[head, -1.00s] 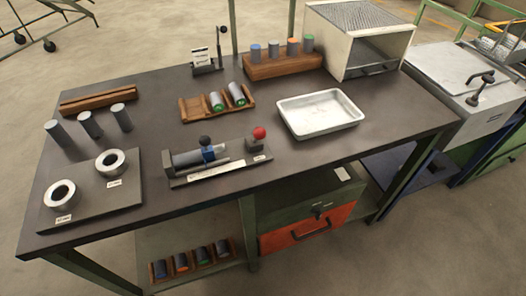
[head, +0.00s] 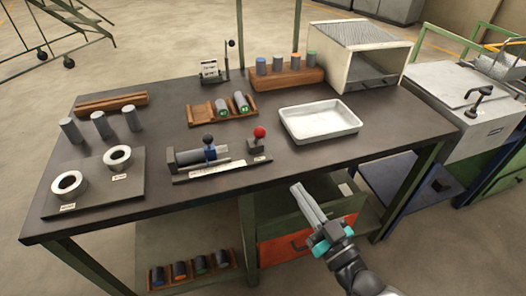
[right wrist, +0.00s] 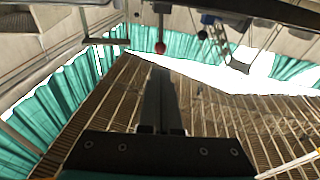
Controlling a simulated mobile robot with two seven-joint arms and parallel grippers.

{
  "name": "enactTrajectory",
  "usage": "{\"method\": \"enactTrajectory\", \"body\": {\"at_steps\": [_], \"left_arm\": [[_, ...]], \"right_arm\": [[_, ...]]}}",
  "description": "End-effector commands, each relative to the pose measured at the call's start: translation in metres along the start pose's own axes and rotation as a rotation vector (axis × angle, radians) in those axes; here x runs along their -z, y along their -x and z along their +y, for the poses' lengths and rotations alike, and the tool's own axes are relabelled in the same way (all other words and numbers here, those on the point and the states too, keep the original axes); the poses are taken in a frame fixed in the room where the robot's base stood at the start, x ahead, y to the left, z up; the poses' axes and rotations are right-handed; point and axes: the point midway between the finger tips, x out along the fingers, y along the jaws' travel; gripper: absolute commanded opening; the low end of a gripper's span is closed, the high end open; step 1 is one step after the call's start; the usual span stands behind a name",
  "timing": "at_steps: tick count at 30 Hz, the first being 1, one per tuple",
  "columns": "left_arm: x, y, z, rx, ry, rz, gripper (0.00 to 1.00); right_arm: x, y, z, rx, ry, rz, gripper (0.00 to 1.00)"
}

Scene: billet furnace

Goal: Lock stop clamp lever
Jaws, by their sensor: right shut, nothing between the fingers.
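The length-stop fixture (head: 222,168) lies along the front middle of the bench, with a grey billet (head: 187,157) in it. A blue clamp (head: 210,153) with a black ball knob (head: 208,139) sits over its middle. A lever with a red ball knob (head: 260,132) stands up from the grey stop block (head: 259,145) at its right end. A red ball (right wrist: 160,47) also shows in the right wrist view. My right gripper (head: 299,189) is shut and empty, in front of the bench edge, below and right of the red knob, not touching it. My left gripper is out of view.
A white tray (head: 319,137) stands right of the fixture. A wooden rack with two billets (head: 189,113) is behind it. Ring gauges on a plate (head: 135,190) lie left. An orange-fronted drawer (head: 275,250) is below the bench, partly behind my right arm.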

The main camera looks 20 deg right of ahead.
Motion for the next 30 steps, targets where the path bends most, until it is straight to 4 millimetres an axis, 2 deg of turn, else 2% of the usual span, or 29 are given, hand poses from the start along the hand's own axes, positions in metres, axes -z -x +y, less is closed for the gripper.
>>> {"method": "enactTrajectory", "body": {"at_steps": [3,11,16,20,30], "left_arm": [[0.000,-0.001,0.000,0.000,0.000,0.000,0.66],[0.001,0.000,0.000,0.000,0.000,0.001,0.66],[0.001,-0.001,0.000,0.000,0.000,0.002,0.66],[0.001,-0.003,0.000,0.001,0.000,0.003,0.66],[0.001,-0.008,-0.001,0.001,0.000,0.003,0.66]], "right_arm": [[0.005,-0.001,-0.001,0.000,-0.004,0.015,0.00],[0.005,-0.001,-0.001,0.000,-0.004,0.014,0.00],[0.006,-0.009,0.000,-0.001,-0.004,0.016,0.00],[0.006,-0.025,0.000,-0.001,-0.005,0.018,0.00],[0.007,-0.083,0.000,-0.001,-0.005,0.018,0.00]]}}
